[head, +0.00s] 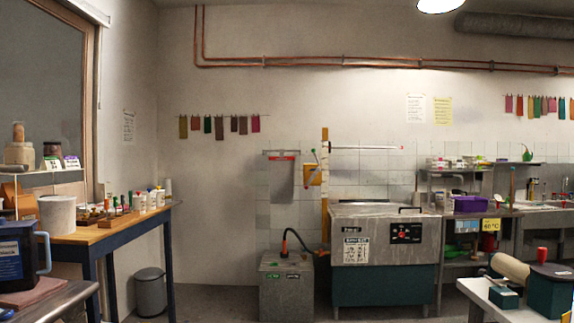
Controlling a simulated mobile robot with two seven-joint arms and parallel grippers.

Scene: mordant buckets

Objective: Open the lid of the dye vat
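The dye vat (386,287) stands against the back wall, right of the middle in the head view. It is a wide tank with a grey metal upper part and a dark green lower part. Its grey lid (365,211) lies flat on top and looks shut. A dark bar handle (409,208) shows near the lid's right end. A black control panel (405,233) and a white notice are on the front. Neither of my grippers is in view, and the vat is some distance away.
A grey box (286,290) with a black hose stands left of the vat. A workbench (120,228) with jars and a grey bin (150,291) are at left. A sink counter (545,206) is at right. A table (487,291) with a roller occupies the right foreground.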

